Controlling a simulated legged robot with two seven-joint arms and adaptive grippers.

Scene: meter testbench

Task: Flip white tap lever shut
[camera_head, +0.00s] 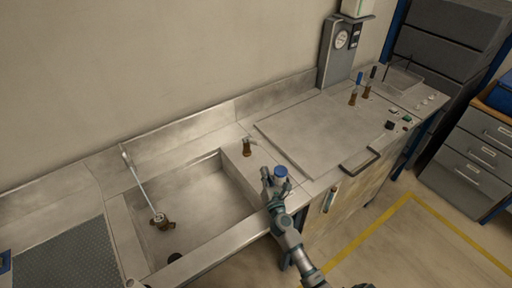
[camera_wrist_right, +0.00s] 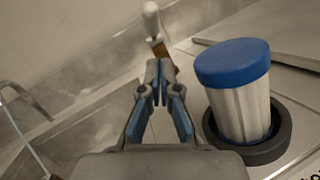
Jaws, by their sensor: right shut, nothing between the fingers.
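The tap (camera_head: 247,149) has a brass body and a pale lever, and stands on the steel ledge right of the sink. In the right wrist view its white lever (camera_wrist_right: 151,20) points up, above a brass part (camera_wrist_right: 160,47) partly hidden behind my fingertips. My right gripper (camera_head: 267,173) is shut and empty, in front of the tap in the head view. Its fingertips (camera_wrist_right: 158,68) are together, just below the brass part in the wrist picture. I cannot tell whether they touch it. My left gripper is not in view.
A blue-lidded container (camera_head: 281,171) stands close beside my right gripper, in a dark ring (camera_wrist_right: 275,142). The sink (camera_head: 200,190) lies to the left, with a brass fitting (camera_head: 160,220) in it. A flat steel lid (camera_head: 315,130) with a handle lies to the right.

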